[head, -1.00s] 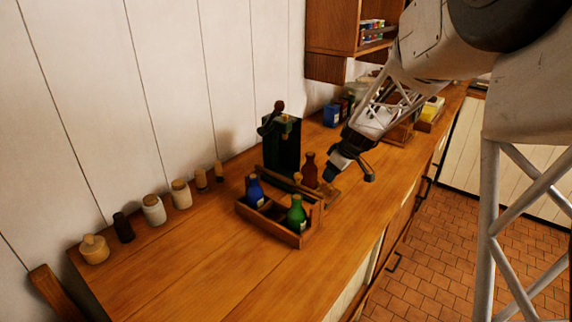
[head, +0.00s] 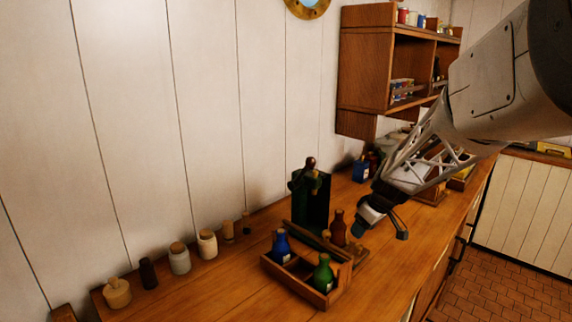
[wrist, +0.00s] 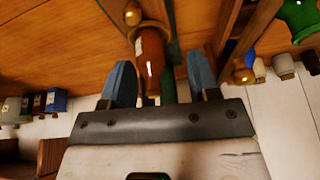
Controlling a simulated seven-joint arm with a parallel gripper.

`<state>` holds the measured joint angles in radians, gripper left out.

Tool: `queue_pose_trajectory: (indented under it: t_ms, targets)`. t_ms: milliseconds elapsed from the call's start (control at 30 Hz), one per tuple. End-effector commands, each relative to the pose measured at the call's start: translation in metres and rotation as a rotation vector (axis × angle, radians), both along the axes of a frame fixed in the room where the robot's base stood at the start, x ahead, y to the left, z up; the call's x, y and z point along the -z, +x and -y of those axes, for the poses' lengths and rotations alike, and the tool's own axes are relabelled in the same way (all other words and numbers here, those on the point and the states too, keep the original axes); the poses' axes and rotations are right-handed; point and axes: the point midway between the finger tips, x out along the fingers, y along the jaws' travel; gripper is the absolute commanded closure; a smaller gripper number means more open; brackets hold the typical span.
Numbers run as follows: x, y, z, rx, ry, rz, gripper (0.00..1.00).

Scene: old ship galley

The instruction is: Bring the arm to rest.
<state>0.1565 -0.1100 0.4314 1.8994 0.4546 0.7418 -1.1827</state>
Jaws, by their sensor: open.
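My gripper (head: 381,230) is open and empty above the counter, just right of a brown bottle (head: 338,228) in the head view. In the wrist view the brown bottle (wrist: 149,52) shows between the two blue fingertips (wrist: 160,82), seemingly beyond them, with no grip on it. A wooden caddy (head: 305,291) with a handle holds a blue bottle (head: 281,247) and a green bottle (head: 323,274).
A dark green boxy device (head: 311,198) stands behind the caddy. Several jars (head: 179,258) line the wall at left. A wooden shelf (head: 372,70) hangs on the wall. A blue tin (head: 361,170) and boxes stand behind my arm. The counter front right of the caddy is clear.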

Motion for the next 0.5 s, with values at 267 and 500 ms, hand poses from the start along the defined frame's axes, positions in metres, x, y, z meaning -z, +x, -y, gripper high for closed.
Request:
queue_pose_trajectory:
  t_ms: [267, 500]
  targets:
    - [-0.043, -0.074, -0.022, 0.122, -0.008, -0.046, 0.45]
    - [-0.068, -0.144, -0.036, 0.243, -0.019, -0.086, 0.45]
